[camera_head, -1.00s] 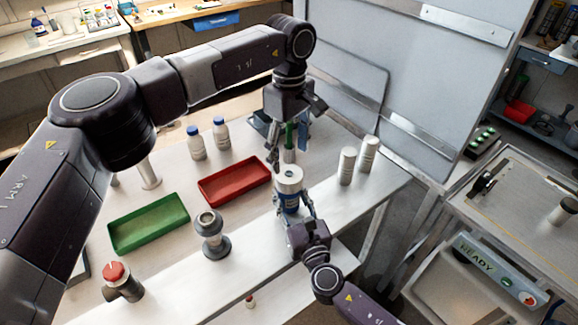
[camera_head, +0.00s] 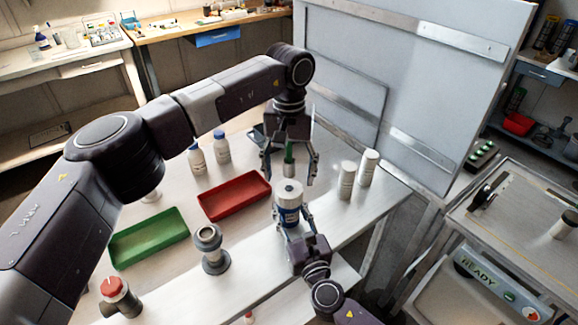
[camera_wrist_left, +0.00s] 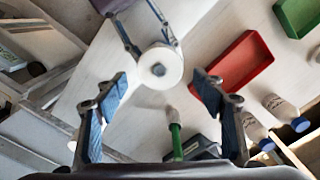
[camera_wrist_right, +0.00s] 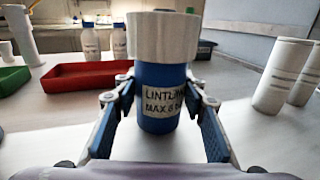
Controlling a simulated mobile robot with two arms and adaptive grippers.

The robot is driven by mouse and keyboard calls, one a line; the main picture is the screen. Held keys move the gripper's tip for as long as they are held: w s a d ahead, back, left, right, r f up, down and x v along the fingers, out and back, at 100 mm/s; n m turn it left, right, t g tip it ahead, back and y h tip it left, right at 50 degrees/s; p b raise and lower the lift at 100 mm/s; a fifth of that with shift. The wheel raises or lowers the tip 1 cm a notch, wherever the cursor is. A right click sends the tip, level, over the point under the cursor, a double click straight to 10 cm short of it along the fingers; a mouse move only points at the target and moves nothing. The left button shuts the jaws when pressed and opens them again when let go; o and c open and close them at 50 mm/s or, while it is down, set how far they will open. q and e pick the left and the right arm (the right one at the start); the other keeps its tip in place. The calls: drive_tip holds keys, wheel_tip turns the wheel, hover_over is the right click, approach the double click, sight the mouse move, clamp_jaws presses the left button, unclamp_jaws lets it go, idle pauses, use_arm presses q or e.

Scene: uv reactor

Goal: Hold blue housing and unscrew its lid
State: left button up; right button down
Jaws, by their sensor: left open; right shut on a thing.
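The blue housing (camera_head: 289,216) stands upright on the table with its white ribbed lid (camera_head: 288,189) on top. In the right wrist view the housing (camera_wrist_right: 158,95) carries a printed label, and the lid (camera_wrist_right: 165,38) sits above the fingers. My right gripper (camera_head: 292,222) is shut on the housing from the front side, one finger on each side. My left gripper (camera_head: 289,176) is open and points down above and behind the lid, touching nothing. In the left wrist view the lid (camera_wrist_left: 159,68) shows from above between and beyond the open fingers.
A red tray (camera_head: 234,196) and a green tray (camera_head: 149,236) lie left of the housing. Two white cylinders (camera_head: 357,175) stand to the right. A grey fitting (camera_head: 210,248) and two bottles (camera_head: 209,154) stand nearby.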

sight(289, 189)
use_arm(q)
wheel_tip(289, 189, down, 6)
idle(0.4)
